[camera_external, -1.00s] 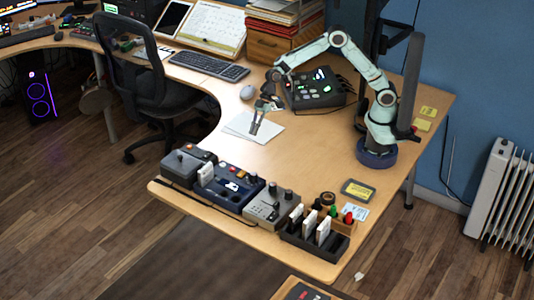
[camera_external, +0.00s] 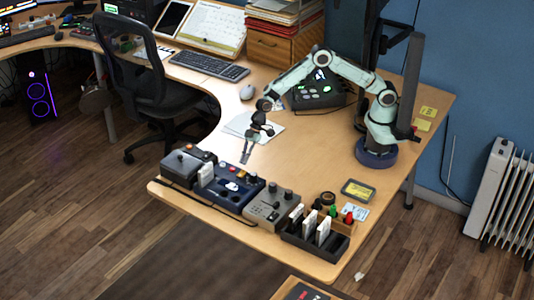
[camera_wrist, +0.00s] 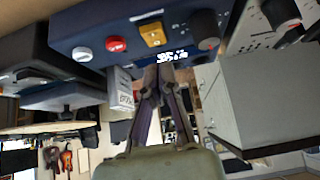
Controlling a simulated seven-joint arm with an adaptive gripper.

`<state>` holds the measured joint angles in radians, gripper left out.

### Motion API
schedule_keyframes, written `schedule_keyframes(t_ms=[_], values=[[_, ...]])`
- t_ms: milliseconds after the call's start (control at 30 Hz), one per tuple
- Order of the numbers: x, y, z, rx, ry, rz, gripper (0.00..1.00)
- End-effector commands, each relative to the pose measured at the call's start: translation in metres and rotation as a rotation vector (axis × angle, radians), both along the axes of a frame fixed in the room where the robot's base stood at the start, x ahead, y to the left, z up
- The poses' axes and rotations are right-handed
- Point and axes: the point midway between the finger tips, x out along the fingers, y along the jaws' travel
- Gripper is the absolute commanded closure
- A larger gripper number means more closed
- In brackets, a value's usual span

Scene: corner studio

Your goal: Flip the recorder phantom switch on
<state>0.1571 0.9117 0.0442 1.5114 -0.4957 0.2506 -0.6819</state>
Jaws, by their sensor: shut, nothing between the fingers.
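The recorder appears to be the dark blue device (camera_external: 228,198), in the row of boxes at the table's front edge. In the wrist view its blue panel (camera_wrist: 90,28) carries a white button (camera_wrist: 82,54), a red button (camera_wrist: 116,44), a yellow switch (camera_wrist: 152,34), a lit display (camera_wrist: 172,57) and a black knob (camera_wrist: 206,26). I cannot read which control is the phantom switch or its setting. My gripper (camera_external: 244,160) is shut and empty, pointing down behind and above the device. In the wrist view its fingertips (camera_wrist: 158,70) overlap the panel near the display; contact is not visible.
A white upright block (camera_external: 206,173) stands at the blue device's left end, close beside my fingers in the wrist view (camera_wrist: 122,92). A dark grey box (camera_external: 186,165) is left and a grey device (camera_external: 272,208) right. The table behind is mostly clear.

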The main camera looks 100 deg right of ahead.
Motion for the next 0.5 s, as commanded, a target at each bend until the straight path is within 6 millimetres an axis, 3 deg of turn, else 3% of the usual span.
schedule_keyframes(t_ms=[200, 500], values=[[-0.002, -0.003, -0.023, 0.0, 0.0, -0.001, 1.0], [-0.003, -0.003, -0.027, -0.001, -0.001, -0.001, 1.0]])
